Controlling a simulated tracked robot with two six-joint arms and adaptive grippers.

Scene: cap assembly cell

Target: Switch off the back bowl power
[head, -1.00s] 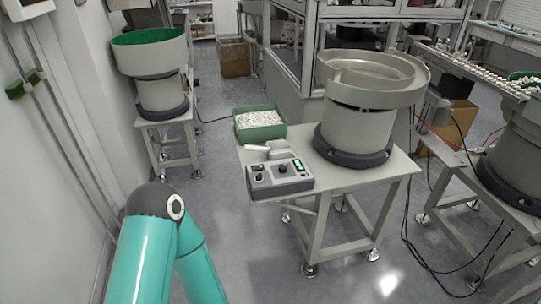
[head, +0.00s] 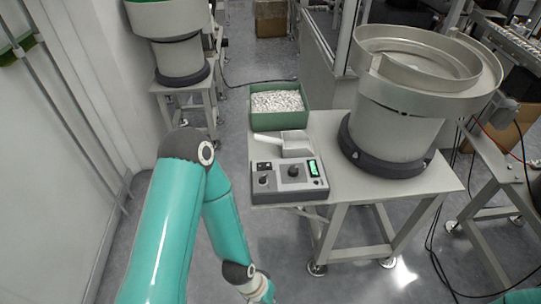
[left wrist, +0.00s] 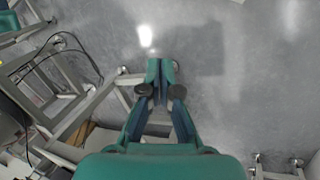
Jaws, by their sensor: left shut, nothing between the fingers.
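A grey control box (head: 289,181) sits at the near left corner of a grey table (head: 415,184) in the head view. It has black knobs, a small lit green display and a small dark switch at its upper left; the switch position is too small to tell. A metal vibratory bowl (head: 415,75) stands behind and right of the box on the same table. My left arm reaches down at the left, and its gripper is out of the head view. In the left wrist view my left gripper (left wrist: 160,72) is shut and empty over the floor, apart from the table frames.
A green bin of white parts (head: 278,101) and a light grey scoop (head: 285,143) lie behind the box. Another bowl feeder (head: 180,59) stands on a stand at the back left. A white wall (head: 78,140) bounds the left. Cables hang at the right.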

